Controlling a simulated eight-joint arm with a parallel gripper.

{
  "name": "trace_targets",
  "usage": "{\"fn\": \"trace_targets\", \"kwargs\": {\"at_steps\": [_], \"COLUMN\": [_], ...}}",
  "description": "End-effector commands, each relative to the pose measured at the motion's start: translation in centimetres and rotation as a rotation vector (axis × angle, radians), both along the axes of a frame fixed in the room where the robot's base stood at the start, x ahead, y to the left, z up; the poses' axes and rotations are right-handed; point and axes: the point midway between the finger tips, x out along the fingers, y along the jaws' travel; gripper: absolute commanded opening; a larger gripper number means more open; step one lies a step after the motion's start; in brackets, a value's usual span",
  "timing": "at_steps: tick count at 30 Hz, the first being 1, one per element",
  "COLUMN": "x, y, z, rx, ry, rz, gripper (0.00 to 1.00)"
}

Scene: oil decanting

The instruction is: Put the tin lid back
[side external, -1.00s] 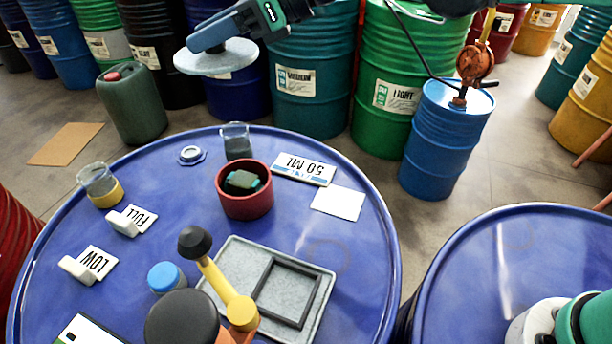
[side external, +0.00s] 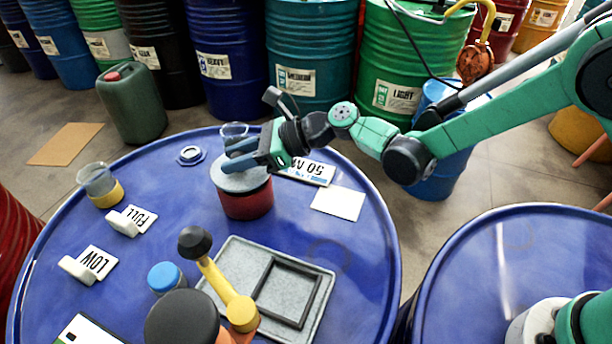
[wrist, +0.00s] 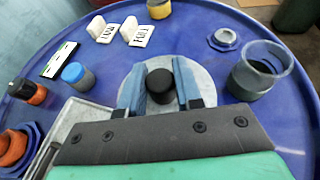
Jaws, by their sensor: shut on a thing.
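The red tin (side external: 246,201) stands upright on the blue drum top. The grey round tin lid (side external: 232,180) is over the tin's mouth and hides its inside; whether it is fully seated or slightly above the rim I cannot tell. In the wrist view the lid (wrist: 196,88) is a pale disc with a black knob (wrist: 160,84) at its middle. My gripper (side external: 232,156) is shut on the knob, with one blue finger on each side, and it also shows in the wrist view (wrist: 159,90).
A glass beaker of dark liquid (wrist: 260,72) stands close beside the lid. A "50 ML" sign (side external: 312,172) lies right of the tin. A grey tray (side external: 232,262) and a yellow lever with a black knob (side external: 226,283) are in front.

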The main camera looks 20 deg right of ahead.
Motion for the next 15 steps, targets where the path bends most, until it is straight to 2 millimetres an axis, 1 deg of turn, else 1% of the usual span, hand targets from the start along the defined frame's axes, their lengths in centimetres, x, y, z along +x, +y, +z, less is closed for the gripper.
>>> {"fn": "trace_targets", "kwargs": {"at_steps": [1,3,14,15], "x": [0.02,-0.01,-0.02,-0.02], "y": [0.01,-0.01,0.0,-0.01], "z": [-0.62,-1.12,-1.47,-1.51], "rx": [0.0,0.0,0.0,0.0], "ry": [0.0,0.0,0.0,0.0], "rz": [0.0,0.0,0.0,0.0], "gripper": [0.0,0.0,0.0,0.35]}}
